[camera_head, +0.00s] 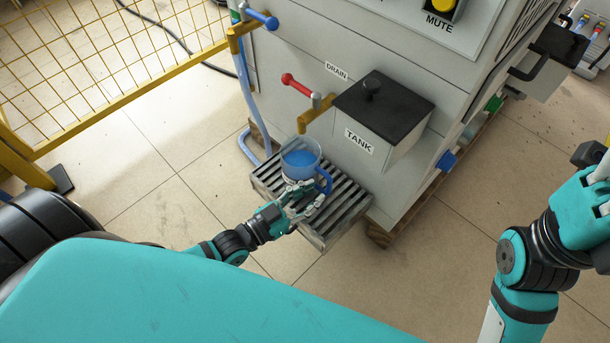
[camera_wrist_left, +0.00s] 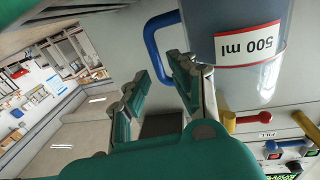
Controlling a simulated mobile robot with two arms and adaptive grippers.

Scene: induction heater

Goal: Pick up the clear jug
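The clear jug (camera_head: 299,160), with a bluish look inside and a blue handle (camera_head: 324,181), stands upright on the slatted stand (camera_head: 345,205) under the drain spout. In the left wrist view the jug (camera_wrist_left: 262,85) fills the upper right, with a red-edged "500 ml" label upside down. My left gripper (camera_head: 304,203) is at the handle's side, close in front of the jug. In the wrist view its fingers (camera_wrist_left: 158,88) are apart, with the blue handle (camera_wrist_left: 152,45) showing in the gap; contact is unclear. My right gripper (camera_head: 597,178) is partly cut off at the right edge.
The drain tap has a red lever (camera_head: 297,84) and a brass spout (camera_head: 316,117) just above the jug. The tank box (camera_head: 384,112) juts out to the right. A yellow mesh fence (camera_head: 85,65) and blue hose (camera_head: 245,90) stand left. The floor (camera_head: 150,190) left of the stand is clear.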

